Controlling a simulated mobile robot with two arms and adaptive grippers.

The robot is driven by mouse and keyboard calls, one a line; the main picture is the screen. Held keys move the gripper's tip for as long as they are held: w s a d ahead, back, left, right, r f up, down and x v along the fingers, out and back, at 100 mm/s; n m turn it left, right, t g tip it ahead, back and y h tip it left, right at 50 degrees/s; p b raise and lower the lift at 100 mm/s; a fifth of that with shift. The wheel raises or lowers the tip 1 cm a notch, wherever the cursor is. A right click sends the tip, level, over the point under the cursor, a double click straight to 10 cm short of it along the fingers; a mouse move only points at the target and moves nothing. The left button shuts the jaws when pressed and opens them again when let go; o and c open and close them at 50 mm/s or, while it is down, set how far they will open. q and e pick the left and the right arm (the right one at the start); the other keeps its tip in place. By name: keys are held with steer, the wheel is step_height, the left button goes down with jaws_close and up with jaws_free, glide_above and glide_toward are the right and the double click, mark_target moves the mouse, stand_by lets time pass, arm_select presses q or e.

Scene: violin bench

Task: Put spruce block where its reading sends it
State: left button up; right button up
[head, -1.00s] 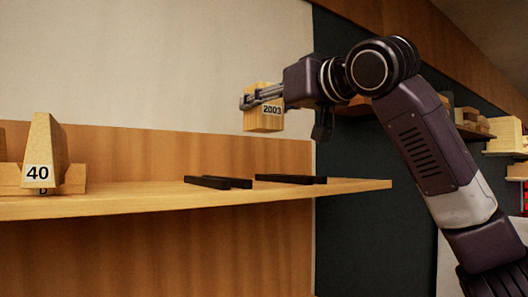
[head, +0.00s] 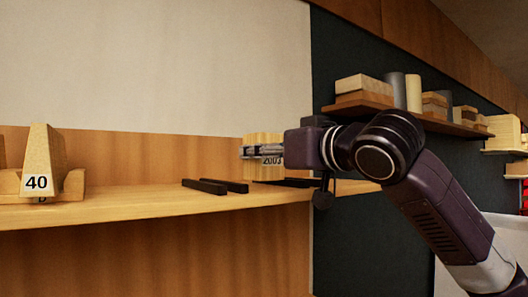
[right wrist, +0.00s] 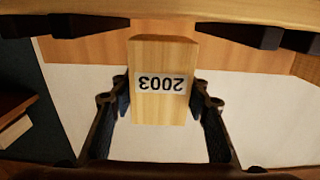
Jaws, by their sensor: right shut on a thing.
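The pale spruce block (head: 262,143), labelled 2003, is in my right gripper (head: 250,152) over the right part of the wooden shelf (head: 120,211). In the right wrist view the block (right wrist: 163,55) stands between the two fingers of the gripper (right wrist: 160,100), its label upside down. Its lower end is close to a pair of black strips (head: 290,182), partly hidden by the gripper; I cannot tell whether it touches the shelf. Another pair of black strips (head: 215,186) lies bare to its left. My left gripper is not in view.
A wedge-shaped block labelled 40 (head: 44,155) stands at a wooden holder (head: 72,186) on the left of the shelf. A wall shelf (head: 420,121) with wood pieces and cylinders is behind my right arm. The shelf between holder and strips is clear.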

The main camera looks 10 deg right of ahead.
steer(key=shift+a+f, duration=0.15)
steer(key=shift+f, duration=0.15)
steer(key=shift+f+b, duration=0.3)
steer(key=shift+b, duration=0.2)
steer(key=o, duration=1.2)
steer(key=shift+o, duration=0.2)
steer(key=shift+r, duration=0.1)
